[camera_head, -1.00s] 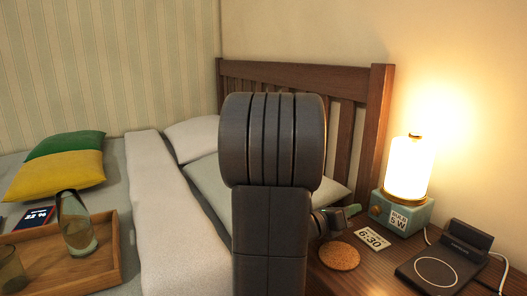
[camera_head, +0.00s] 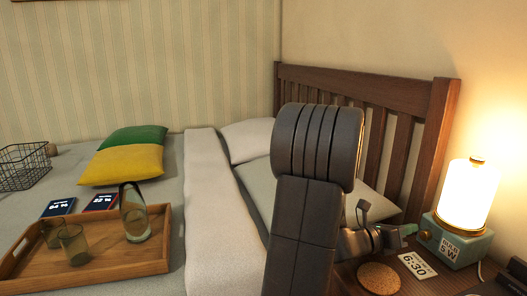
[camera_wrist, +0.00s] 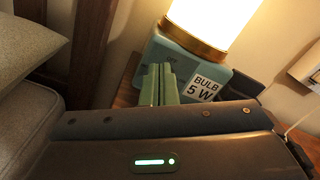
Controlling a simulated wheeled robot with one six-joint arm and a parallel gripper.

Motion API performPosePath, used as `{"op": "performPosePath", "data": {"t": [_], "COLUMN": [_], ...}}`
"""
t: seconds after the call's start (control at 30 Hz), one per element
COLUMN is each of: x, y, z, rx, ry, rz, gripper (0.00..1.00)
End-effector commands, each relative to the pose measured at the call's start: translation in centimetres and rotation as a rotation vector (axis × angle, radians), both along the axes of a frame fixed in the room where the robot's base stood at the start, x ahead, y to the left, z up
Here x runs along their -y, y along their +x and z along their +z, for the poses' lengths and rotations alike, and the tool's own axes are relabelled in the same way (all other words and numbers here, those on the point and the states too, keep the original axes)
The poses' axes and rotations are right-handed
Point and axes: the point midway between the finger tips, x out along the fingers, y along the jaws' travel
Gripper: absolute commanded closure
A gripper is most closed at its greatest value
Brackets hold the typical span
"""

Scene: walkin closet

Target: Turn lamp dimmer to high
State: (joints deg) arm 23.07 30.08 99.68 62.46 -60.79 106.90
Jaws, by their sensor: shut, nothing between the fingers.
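The lit lamp (camera_head: 467,197) has a glowing white cylinder shade and a brass ring, on a teal base (camera_head: 458,250) with a "BULB 5 W" label. The knob is hidden there behind the fingers.
The wooden nightstand holds a "6:30" card (camera_head: 415,265), a round cork coaster (camera_head: 379,278) and a dark charger (camera_head: 515,270) at the right edge. The bed's slatted headboard (camera_head: 420,95) stands behind. A wooden tray (camera_head: 165,240) with glassware lies on the bed.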

Motion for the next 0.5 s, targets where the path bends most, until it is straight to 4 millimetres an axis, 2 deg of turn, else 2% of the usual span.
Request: {"op": "performPosePath", "data": {"t": [0.2,0.5], "x": [2.0,2.5], "y": [0.5,0.8], "z": [-0.3,-0.1], "rx": [0.005,0.003], "ry": [-0.002,-0.002], "rz": [-0.003,0.000], "gripper": [1.00,1.00]}}
